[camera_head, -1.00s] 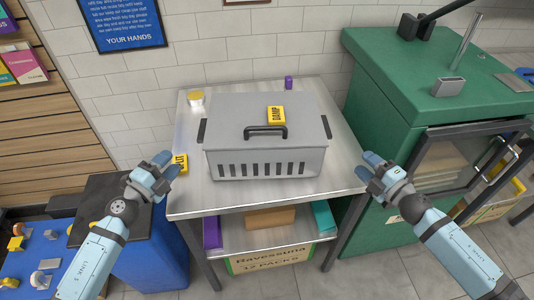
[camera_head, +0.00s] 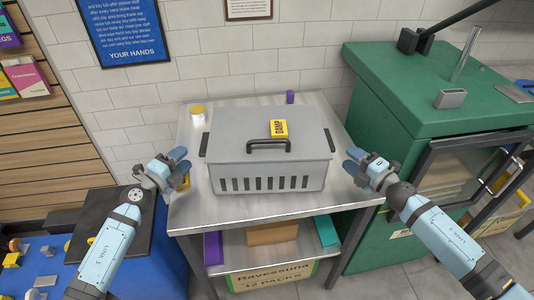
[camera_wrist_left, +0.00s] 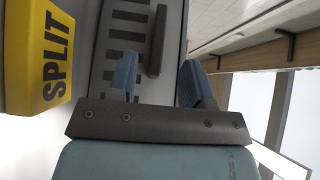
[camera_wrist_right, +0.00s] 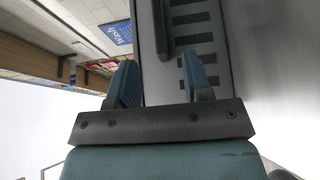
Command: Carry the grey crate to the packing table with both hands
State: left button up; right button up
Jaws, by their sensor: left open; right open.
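The grey crate (camera_head: 230,171) stands upright on a metal table (camera_head: 300,203), lid on, with a black handle on top and slots along its front. A black side handle shows at its left end (camera_head: 204,144) and another at its right end (camera_head: 330,140). My left gripper (camera_head: 183,166) is open and empty, left of the crate and apart from it. In the left wrist view the crate's side handle (camera_wrist_left: 157,42) lies ahead between the fingers. My right gripper (camera_head: 351,163) is open and empty, right of the crate; its wrist view shows the other side handle (camera_wrist_right: 163,30).
A yellow "DAMP" block (camera_head: 279,128) lies on the lid. A yellow "SPLIT" block (camera_wrist_left: 38,50) is beside my left gripper. A yellow-lidded jar (camera_head: 197,115) and purple item (camera_head: 290,97) stand behind the crate. A green cabinet (camera_head: 400,95) stands close on the right.

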aim_at(334, 146)
pick_arm(q)
jog(key=x, duration=0.7)
jog(key=shift+w+d, duration=0.15)
jog(key=shift+w, duration=0.1)
pick_arm(e)
jog(key=x, duration=0.7)
jog(key=shift+w+a, duration=0.2)
jog(key=shift+a, duration=0.05)
pick_arm(q)
grip_shut()
pick_arm(e)
grip_shut()
pick_arm(q)
jog(key=shift+r, duration=0.1)
pick_arm(e)
jog(key=shift+r, duration=0.1)
